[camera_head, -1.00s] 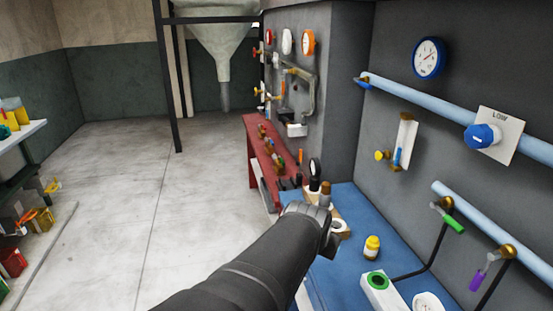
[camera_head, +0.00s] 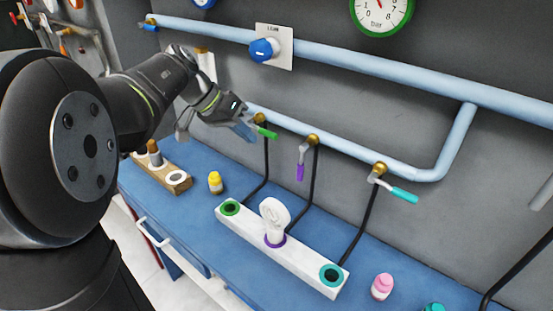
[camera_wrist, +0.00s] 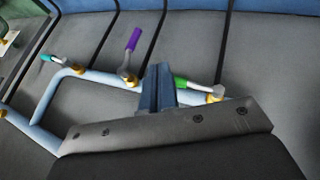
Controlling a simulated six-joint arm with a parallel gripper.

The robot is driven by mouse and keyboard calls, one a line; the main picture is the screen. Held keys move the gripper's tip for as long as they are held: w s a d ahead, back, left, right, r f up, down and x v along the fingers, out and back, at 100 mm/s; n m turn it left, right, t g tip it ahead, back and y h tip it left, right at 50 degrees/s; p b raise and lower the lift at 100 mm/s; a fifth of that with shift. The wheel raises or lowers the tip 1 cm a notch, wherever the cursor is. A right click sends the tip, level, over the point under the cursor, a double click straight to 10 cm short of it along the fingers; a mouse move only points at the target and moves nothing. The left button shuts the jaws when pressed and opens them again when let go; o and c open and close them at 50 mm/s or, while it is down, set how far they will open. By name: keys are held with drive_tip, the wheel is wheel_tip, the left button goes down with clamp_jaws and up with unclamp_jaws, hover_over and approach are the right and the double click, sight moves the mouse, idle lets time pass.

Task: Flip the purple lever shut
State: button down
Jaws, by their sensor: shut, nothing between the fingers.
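The purple lever (camera_head: 300,171) hangs down from a brass valve on the light blue pipe, in line with the black hose below it. The wrist view shows the purple lever (camera_wrist: 134,39) up and left of my fingers, apart from them. My gripper (camera_head: 244,131) is shut and empty, to the left of the purple lever. Its fingertips (camera_wrist: 157,72) are close to the green lever (camera_head: 266,132); I cannot tell whether they touch it. The green lever (camera_wrist: 192,84) sticks out sideways from its valve.
A teal lever (camera_head: 404,195) sticks out to the right of its valve. Black hoses run down to a white block (camera_head: 308,266) with a white object (camera_head: 275,217) on it. A yellow bottle (camera_head: 215,184) and a pink bottle (camera_head: 382,286) stand on the blue bench.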

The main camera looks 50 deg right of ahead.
sight(301, 166)
drive_tip(key=shift+f, duration=0.1)
drive_tip(key=s+d+f, duration=0.5)
drive_tip(key=s+f, duration=0.2)
drive_tip(key=f, duration=0.1)
drive_tip(key=shift+s+d, duration=0.15)
drive_tip(key=shift+s, duration=0.2)
